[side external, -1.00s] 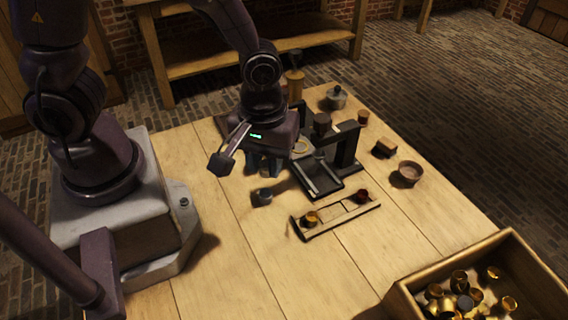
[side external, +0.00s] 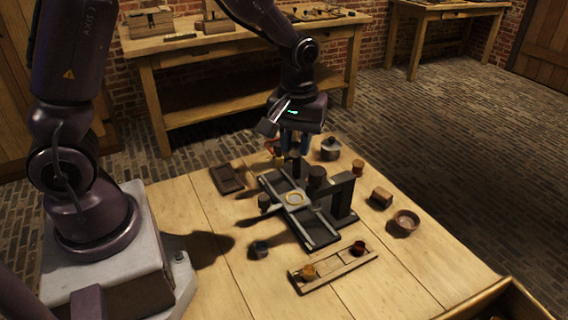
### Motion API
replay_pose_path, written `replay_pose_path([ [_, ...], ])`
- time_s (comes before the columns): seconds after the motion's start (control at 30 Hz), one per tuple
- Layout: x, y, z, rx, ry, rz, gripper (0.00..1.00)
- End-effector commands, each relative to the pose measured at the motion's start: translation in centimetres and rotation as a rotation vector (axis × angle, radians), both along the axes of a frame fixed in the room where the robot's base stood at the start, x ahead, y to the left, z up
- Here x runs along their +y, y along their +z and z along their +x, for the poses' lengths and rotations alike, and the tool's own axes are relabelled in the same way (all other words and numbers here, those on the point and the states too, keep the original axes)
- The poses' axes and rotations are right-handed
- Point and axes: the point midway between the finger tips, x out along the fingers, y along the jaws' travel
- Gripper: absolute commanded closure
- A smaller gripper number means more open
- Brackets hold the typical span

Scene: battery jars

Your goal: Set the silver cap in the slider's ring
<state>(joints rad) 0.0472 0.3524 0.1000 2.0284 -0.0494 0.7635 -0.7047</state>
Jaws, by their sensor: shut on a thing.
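My gripper (side external: 294,154) is above the far end of the dark slide fixture (side external: 318,233), raised clear of the table. Its bluish fingers are shut on a small grey thing that looks like the silver cap; the fingers largely hide it. The slider (side external: 305,213) is a pale grey piece across the fixture. Its pale gold ring (side external: 293,198) lies in the open near the fixture's middle, nearer the camera than my gripper. The ring looks empty.
A dark post with an arm (side external: 341,196) stands right of the ring. A wooden rack (side external: 307,284) holds a yellow and a red cup. A dark tray (side external: 227,178) lies left; a bowl (side external: 404,222) stands right.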

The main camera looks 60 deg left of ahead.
Motion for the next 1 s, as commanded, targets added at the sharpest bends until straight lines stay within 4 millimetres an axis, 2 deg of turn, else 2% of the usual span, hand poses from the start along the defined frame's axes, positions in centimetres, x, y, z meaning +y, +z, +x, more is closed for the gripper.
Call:
replay_pose_path([
  [0.03,1.1,-0.1,0.7,0.000,0.005,0.000,0.96],
  [0.23,4.6,-0.3,2.7,0.001,0.002,-0.001,0.96],
  [0.4,4.2,-4.2,2.4,0.007,-0.002,-0.001,0.96],
  [0.6,4.1,-7.8,2.4,0.006,-0.003,-0.001,0.96],
  [1.0,4.1,-11.3,2.4,0.002,-0.002,-0.001,0.96],
])
